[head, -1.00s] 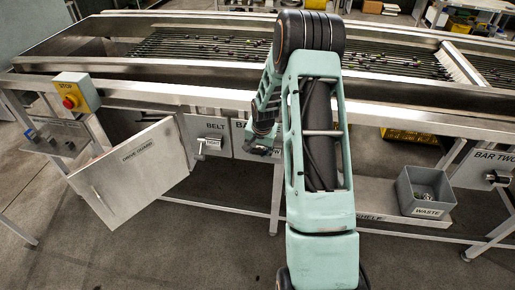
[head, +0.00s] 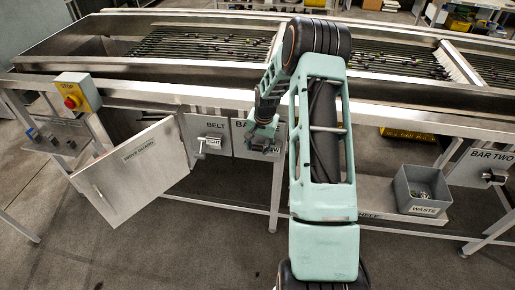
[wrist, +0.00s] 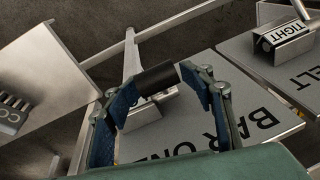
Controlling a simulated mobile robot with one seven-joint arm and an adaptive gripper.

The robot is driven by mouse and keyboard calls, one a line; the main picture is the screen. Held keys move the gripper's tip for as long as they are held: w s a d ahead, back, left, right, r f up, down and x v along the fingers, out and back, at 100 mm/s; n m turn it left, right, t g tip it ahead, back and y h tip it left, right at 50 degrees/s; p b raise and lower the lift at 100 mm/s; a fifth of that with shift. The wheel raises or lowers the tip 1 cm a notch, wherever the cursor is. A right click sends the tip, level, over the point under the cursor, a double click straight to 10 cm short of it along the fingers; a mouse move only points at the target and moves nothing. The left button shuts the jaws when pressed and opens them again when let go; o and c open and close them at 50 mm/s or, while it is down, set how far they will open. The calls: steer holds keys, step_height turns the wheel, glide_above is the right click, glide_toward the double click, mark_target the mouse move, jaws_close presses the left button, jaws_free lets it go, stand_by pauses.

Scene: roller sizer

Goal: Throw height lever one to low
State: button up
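The BAR ONE panel (wrist: 190,125) fills the lower middle of the wrist view, its lettering upside down. A lever with a black cylindrical grip (wrist: 158,78) stands out from a metal bracket on it. My gripper (wrist: 158,82) has its two blue-padded fingers apart, one at each end of the black grip. The fingertips look very close to it; I cannot tell whether they touch. In the head view my gripper (head: 264,130) is in front of the BAR ONE panel (head: 240,140) and hides most of its lever. Only the end of a small tag, reading "W", shows.
The BELT lever (head: 203,146) with its TIGHT tag is just left. The drive guard door (head: 135,170) hangs open further left, below the yellow stop box (head: 77,93). The waste bin (head: 422,190) and BAR TWO panel (head: 485,167) are to the right.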

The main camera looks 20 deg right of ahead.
steer(key=shift+o, duration=1.2)
steer(key=shift+s+r, duration=0.1)
steer(key=shift+o, duration=0.6)
steer(key=v, duration=1.1)
steer(key=shift+r, duration=0.35)
